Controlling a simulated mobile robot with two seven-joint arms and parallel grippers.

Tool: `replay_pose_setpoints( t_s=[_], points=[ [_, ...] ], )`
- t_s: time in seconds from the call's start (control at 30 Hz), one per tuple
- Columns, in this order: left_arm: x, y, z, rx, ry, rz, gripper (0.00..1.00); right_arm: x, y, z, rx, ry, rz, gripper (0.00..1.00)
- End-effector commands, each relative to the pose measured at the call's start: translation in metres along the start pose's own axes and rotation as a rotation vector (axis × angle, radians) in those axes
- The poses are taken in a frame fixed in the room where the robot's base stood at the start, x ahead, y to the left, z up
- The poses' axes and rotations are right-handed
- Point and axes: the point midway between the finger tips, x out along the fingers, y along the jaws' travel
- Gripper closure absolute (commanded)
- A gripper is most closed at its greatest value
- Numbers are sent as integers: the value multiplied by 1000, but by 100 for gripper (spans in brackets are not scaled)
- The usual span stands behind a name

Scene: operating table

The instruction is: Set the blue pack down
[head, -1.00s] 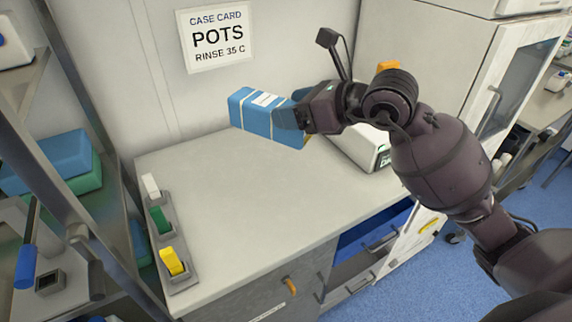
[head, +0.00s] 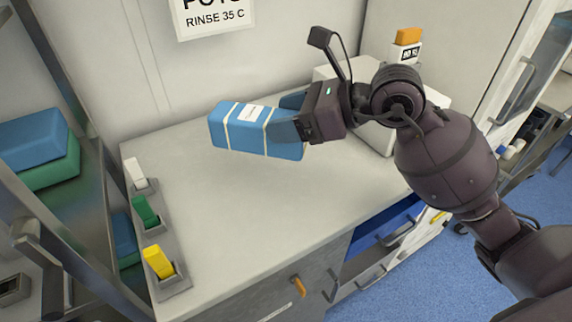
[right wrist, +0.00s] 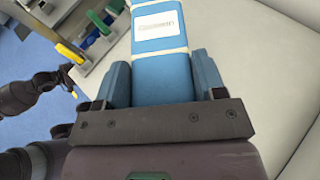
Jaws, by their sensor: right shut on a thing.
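The blue pack (head: 240,130) is a box with pale straps and a white label on top. It also shows in the right wrist view (right wrist: 162,75). My right gripper (head: 290,122) is shut on its right end, with one finger on each side. The pack lies roughly level over the back part of the pale worktop (head: 250,205). I cannot tell whether its underside touches the worktop. A dark arm part at the left of the right wrist view seems to be my left arm; its gripper (right wrist: 62,82) is too small to read.
White, green and yellow rockers (head: 158,262) stand in grey holders along the worktop's left edge. A white device (head: 375,135) stands behind my right arm, near an orange-topped bottle (head: 407,47). A shelf at left holds a blue-and-green stack (head: 38,150). The front worktop is clear.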

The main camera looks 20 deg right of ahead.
Motion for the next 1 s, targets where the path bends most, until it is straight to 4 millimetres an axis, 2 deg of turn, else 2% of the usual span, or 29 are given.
replay_pose_setpoints(
  t_s=[0.03, 0.23, 0.5, 0.8, 1.0],
  points=[
    [2, 1, 7, 0, -11, 1, 57, 7, 0, -15, 9, 3, 3, 67],
    [7, 1, 14, 1, -21, 3, 57, 20, 0, -48, 6, 1, 1, 67],
    [12, 1, 6, 3, -4, 4, 57, 26, 0, -61, 0, -1, 0, 67],
    [15, 1, 26, 7, -39, 5, 57, 41, 0, -97, 5, 2, 1, 67],
    [15, -1, 23, 11, -35, 4, 57, 40, 0, -97, -2, -2, -1, 67]
  ],
)
